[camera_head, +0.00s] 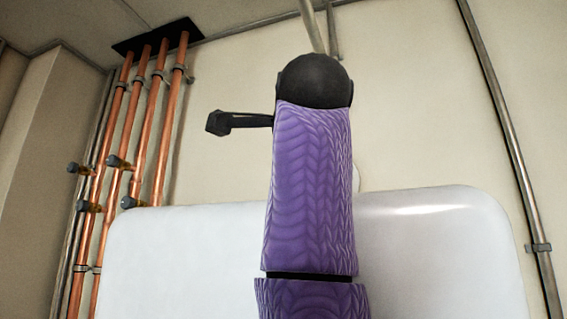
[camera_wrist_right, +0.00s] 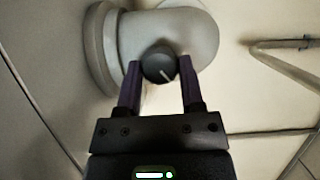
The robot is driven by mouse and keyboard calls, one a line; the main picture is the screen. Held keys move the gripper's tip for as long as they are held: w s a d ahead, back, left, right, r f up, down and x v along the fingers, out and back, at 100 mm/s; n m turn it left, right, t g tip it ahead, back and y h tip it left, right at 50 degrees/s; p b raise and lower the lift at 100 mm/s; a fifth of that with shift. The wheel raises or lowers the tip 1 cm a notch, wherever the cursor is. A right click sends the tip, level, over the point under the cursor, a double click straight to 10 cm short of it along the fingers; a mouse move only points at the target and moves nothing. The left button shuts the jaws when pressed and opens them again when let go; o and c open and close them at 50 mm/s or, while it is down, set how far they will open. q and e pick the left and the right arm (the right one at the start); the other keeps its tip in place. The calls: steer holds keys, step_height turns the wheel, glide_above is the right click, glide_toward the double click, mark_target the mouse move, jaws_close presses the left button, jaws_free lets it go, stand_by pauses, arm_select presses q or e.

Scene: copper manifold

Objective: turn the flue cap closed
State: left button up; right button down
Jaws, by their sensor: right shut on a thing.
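The flue cap (camera_wrist_right: 159,64) is a dark round knob with a pale line on its face, in the right wrist view. It sits on the front of a thick grey-white flue elbow (camera_wrist_right: 195,32). The line points down and right in the picture. My right gripper (camera_wrist_right: 160,68) is shut on the cap, with one purple finger against each side. In the head view my purple arm stands upright in the middle and hides the flue and cap. My left gripper is in neither view.
A large white rounded casing (camera_head: 440,245) stands behind my arm. Several copper pipes (camera_head: 137,110) with dark-capped stubs run up the wall at left. A thin grey pipe (camera_head: 505,125) runs down the right. Bare wall lies between.

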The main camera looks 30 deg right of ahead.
steer(key=shift+f, duration=0.1)
steer(key=shift+c, duration=1.1)
jaws_free()
steer(key=shift+a, duration=0.1)
steer(key=shift+s+a, duration=0.1)
steer(key=shift+s, duration=0.2)
steer(key=b+v, duration=0.3)
steer(key=v, duration=0.6)
steer(key=shift+s, duration=0.1)
steer(key=shift+a, duration=0.1)
